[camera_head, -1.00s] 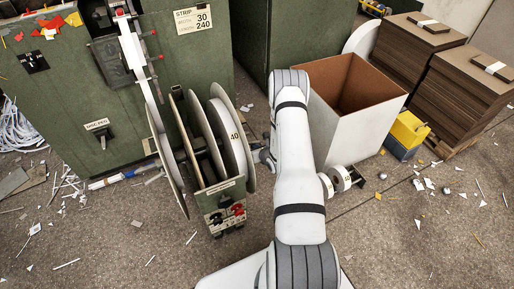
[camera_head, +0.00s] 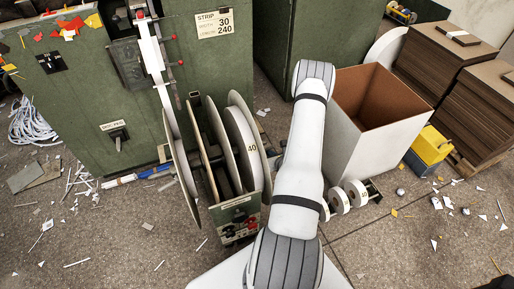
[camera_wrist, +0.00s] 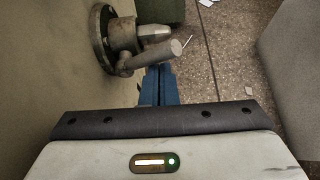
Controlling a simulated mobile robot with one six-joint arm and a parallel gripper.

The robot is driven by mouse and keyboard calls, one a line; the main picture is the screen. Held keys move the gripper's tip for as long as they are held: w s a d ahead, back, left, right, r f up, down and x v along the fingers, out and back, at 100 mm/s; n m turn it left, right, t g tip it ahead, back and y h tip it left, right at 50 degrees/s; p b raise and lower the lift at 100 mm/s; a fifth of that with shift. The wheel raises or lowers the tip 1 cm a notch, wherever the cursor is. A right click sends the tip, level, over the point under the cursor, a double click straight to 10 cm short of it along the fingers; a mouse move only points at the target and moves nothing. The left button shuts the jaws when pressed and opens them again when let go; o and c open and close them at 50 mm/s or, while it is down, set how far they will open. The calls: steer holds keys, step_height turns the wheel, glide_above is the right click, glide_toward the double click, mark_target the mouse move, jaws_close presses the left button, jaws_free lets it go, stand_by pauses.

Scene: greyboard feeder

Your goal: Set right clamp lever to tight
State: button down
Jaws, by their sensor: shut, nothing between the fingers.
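In the wrist view a grey metal clamp lever (camera_wrist: 158,55) sticks out from a round hub on a broad, flat tan face at the left. Its rounded end points up and to the right. My gripper (camera_wrist: 160,72) has blue fingers held together with nothing between them, just below the lever's arm in the picture. I cannot tell whether the fingers touch the lever. In the head view the reel stand (camera_head: 238,215) with its large discs, one marked 40 (camera_head: 252,150), stands left of my arm. The lever and my gripper are hidden there.
An open white carton (camera_head: 352,147) stands right of my arm, with small white rolls (camera_head: 340,200) on the floor before it. Green cabinets (camera_head: 75,90) stand behind and left. Stacks of brown board (camera_head: 445,60) are at the right. Paper scraps litter the floor.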

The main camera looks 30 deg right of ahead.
steer(key=shift+s+a+r, duration=0.1)
steer(key=shift+a+r, duration=0.55)
steer(key=shift+r, duration=0.2)
stand_by(0.3)
steer(key=shift+s, duration=0.1)
steer(key=p+v, duration=0.2)
steer(key=v, duration=0.5)
steer(key=shift+s+r, duration=0.25)
steer(key=shift+a, duration=0.1)
